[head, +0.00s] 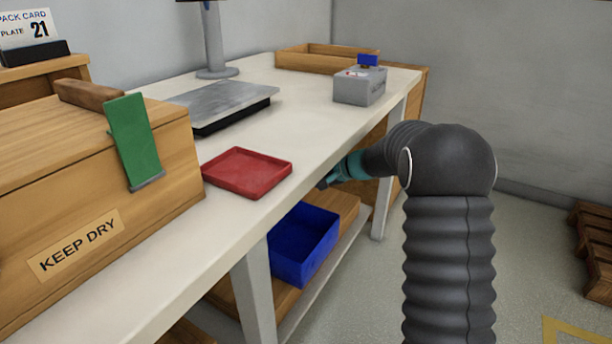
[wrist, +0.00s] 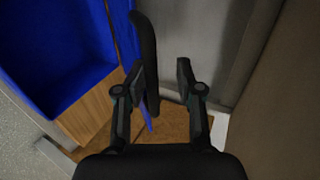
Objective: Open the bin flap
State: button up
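A blue bin (head: 304,246) with an open top stands on the wooden shelf under the bench. A blue container, seemingly the same bin, fills the upper left of the wrist view (wrist: 62,50). My gripper (wrist: 161,70) is open, its fingers apart. In the head view my gripper (head: 325,183) is low at the bench's front edge, its tips mostly hidden. A dark, upright bar (wrist: 147,50) shows between the fingers, closer to the left one; I cannot tell whether it touches. A narrow blue strip (wrist: 126,38) runs behind it. I cannot make out which part is the flap.
The bench top (head: 290,120) carries a red tray (head: 247,172), a scale (head: 222,104), a grey box (head: 359,88) and a wooden crate (head: 90,200) marked KEEP DRY.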

jog(key=v, duration=1.2)
jog(key=shift+w+d+f, duration=0.1)
